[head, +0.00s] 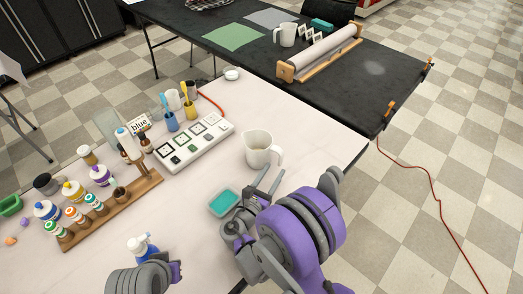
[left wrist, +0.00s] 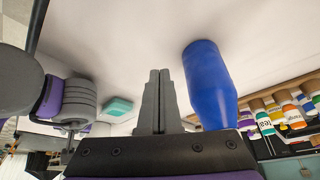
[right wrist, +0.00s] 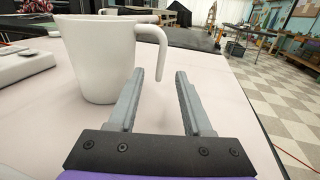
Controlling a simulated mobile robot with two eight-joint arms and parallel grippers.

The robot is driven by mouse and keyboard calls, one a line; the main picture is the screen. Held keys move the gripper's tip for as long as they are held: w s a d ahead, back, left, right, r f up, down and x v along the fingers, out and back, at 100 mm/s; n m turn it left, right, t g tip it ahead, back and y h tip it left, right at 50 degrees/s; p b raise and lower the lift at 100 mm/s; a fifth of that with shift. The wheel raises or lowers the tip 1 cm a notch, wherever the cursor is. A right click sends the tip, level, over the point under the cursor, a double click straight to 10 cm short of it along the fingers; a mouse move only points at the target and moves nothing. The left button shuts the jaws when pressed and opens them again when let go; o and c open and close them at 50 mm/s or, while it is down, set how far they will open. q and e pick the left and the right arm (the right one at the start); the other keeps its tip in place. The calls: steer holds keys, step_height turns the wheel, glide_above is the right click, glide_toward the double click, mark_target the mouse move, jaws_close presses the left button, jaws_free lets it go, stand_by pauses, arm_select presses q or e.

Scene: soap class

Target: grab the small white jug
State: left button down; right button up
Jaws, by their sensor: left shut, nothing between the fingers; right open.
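The small white jug (head: 258,149) stands upright on the white table, and its handle points right in the head view. It fills the upper left of the right wrist view (right wrist: 98,60), with its handle (right wrist: 153,45) beyond the left finger. My right gripper (head: 268,182) is open and empty just in front of the jug. In the right wrist view its fingers (right wrist: 160,85) point forward below the handle, with nothing between them. My left gripper (left wrist: 158,75) is shut and empty, beside a blue bottle (left wrist: 208,85); in the head view its fingers are not clearly seen.
A teal soap dish (head: 223,201) lies left of my right gripper. A white tray with square samples (head: 195,145) lies behind and left of the jug. A wooden rack of bottles (head: 110,210) stands further left. The table's right edge (head: 350,160) is close to the jug.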

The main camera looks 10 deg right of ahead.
mark_target(279, 163)
steer(key=shift+p+x, duration=0.3)
steer(key=shift+x, duration=2.65)
steer(key=shift+r, duration=0.15)
steer(key=shift+c, duration=0.2)
jaws_close()
